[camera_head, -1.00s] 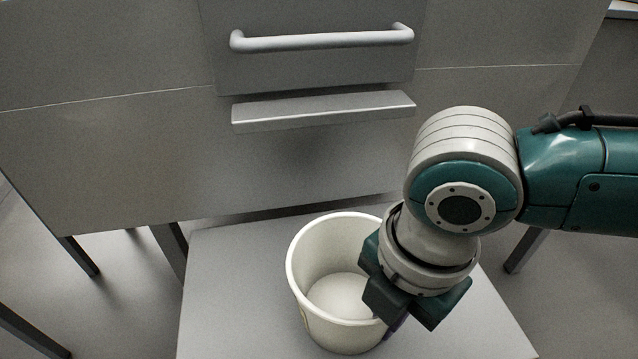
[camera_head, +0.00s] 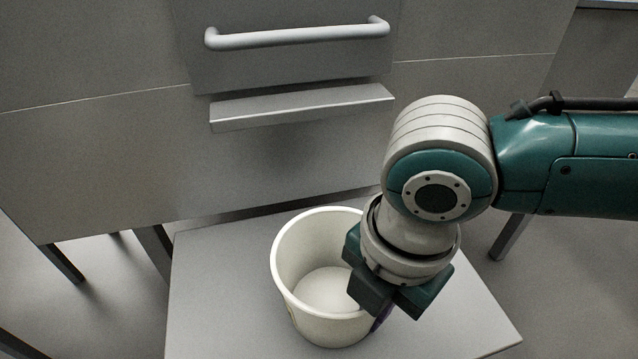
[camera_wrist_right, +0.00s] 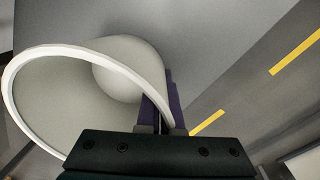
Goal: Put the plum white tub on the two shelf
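The white tub (camera_head: 300,245) stands open-topped and upright on or just over a light grey platform; I cannot tell whether its base touches. My right gripper (camera_head: 378,308) is at its right side, pointing down over the rim. In the right wrist view the tub (camera_wrist_right: 50,95) fills the left, its rim running in between the close-set fingers (camera_wrist_right: 160,128), which look shut on the wall. A purple patch (camera_head: 382,318) shows beneath the gripper; the purple area (camera_wrist_right: 173,98) also shows in the wrist view. No shelf marked two can be made out. My left gripper is out of view.
A grey panel front with a bar handle (camera_head: 300,38) and a narrow ledge (camera_head: 300,107) rises behind the platform (camera_head: 215,290). Dark legs (camera_head: 155,250) stand below the panel. Yellow floor marks (camera_wrist_right: 295,52) show in the wrist view. The platform's left part is clear.

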